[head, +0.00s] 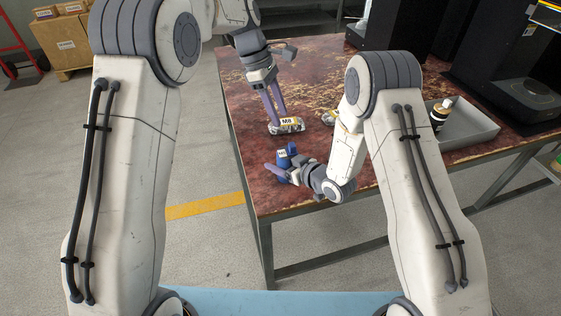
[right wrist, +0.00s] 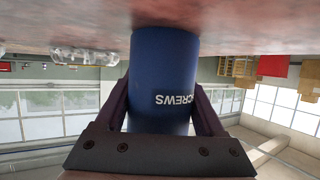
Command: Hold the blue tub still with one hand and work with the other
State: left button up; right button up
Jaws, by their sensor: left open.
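The blue tub (head: 283,161) stands near the table's front left corner. In the right wrist view the tub (right wrist: 163,75) fills the middle, with upside-down white lettering ending in "CREWS". My right gripper (head: 279,174) has a finger on each side of the tub, against its wall, and is shut on it. A clear, lumpy pack (head: 297,127) with a yellow "M8" label lies on the table behind the tub. My left gripper (head: 277,117) is open, pointing down at this pack, its tips by the label. Whether the tips touch it I cannot tell.
The worn red-brown table (head: 239,95) has clear room left of the pack. A similar small pack (head: 328,118) is partly hidden by my right arm. Black machines stand behind.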

pick_arm(q)
jog(key=c, duration=0.7)
jog(key=shift+m, duration=0.4)
grip_shut()
jog(key=m+t, duration=0.1)
jog(key=m, duration=0.8)
jog(key=s+d+m, duration=0.1)
jog(key=m, duration=0.9)
jog(key=d+m+t, duration=0.1)
jog(key=m, duration=0.8)
jog(key=shift+s+d+r+m+t, duration=0.15)
jog(key=shift+s+m+t, duration=0.15)
jog(key=shift+s, duration=0.05)
